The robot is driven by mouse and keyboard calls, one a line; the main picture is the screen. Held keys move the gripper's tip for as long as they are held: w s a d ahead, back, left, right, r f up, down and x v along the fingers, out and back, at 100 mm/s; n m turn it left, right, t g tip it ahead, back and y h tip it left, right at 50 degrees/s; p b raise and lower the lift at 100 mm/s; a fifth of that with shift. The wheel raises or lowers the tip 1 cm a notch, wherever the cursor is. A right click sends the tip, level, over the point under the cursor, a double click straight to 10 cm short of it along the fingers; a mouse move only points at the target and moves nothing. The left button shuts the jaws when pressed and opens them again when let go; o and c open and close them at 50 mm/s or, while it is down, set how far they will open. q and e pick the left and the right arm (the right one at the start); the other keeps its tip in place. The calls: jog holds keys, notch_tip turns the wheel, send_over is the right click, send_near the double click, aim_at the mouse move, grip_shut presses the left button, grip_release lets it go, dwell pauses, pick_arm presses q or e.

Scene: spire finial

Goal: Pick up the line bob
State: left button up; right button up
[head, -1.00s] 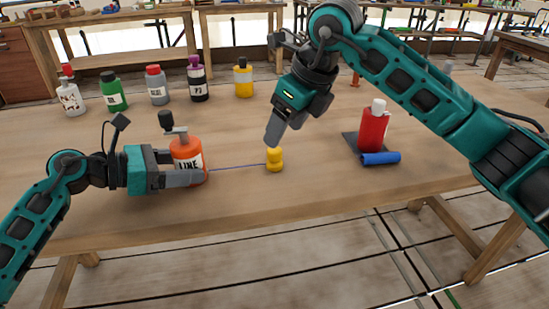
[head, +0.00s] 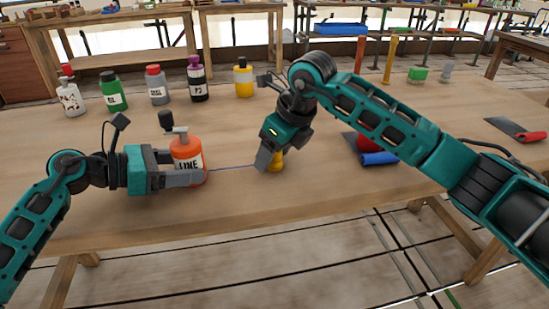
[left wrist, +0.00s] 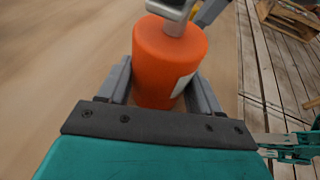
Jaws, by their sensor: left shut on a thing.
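A thin blue line (head: 232,167) runs from the bob to the orange bottle marked LINE (head: 188,150). My left gripper (head: 198,178) is shut on the orange bottle, which stands upright on the table. In the left wrist view the orange bottle (left wrist: 165,62) sits between the two fingers.
Several bottles stand at the back left, among them a green one (head: 113,92) and a yellow one (head: 243,78). The table front (head: 250,210) is clear.

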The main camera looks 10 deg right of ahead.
jog(key=c, duration=1)
jog(key=shift+r, duration=0.15)
notch_tip(320, 180, up, 10)
jog(key=shift+f, duration=0.1)
jog(key=shift+f, duration=0.15)
jog(key=shift+f, duration=4.3)
